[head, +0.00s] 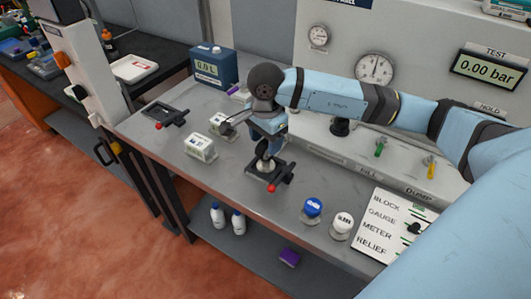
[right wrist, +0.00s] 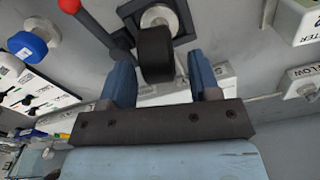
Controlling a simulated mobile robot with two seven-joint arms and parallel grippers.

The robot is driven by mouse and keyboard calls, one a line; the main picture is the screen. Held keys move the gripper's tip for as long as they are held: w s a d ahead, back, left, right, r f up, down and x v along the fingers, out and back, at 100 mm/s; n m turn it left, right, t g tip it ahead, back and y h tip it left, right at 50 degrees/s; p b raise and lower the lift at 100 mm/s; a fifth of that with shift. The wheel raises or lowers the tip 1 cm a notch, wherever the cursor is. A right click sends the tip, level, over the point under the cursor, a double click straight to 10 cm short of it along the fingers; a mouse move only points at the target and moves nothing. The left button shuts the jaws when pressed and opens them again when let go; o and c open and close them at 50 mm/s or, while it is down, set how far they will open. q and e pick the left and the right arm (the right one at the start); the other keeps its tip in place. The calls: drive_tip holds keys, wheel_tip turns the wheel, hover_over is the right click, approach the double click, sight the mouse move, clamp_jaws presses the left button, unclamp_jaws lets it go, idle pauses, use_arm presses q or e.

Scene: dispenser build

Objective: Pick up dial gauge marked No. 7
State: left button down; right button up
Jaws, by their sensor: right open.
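My right gripper (head: 266,146) points down over a dark clamp fixture (head: 262,183) with a red-knobbed lever on the bench. In the right wrist view its blue fingers (right wrist: 160,82) are open, with a black cylindrical part (right wrist: 156,54) between them, apart from both fingers. This part sits by a pale metal disc and the fixture's red lever (right wrist: 70,5). I cannot tell whether it is the No. 7 dial gauge, as no such marking is readable. My left gripper is not in view.
A blue-capped piece (head: 313,207), a white-capped piece (head: 342,224) and a label board (head: 392,222) lie right of the fixture. White labelled boxes (head: 201,147) and another clamp (head: 166,115) stand to the left. The front bench middle is clear.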

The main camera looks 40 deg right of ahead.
sight(266, 155)
wheel_tip(266, 155, down, 4)
drive_tip(key=shift+w+r, duration=0.1)
drive_tip(key=shift+r, duration=0.1)
clamp_jaws()
drive_tip(key=shift+r, duration=0.2)
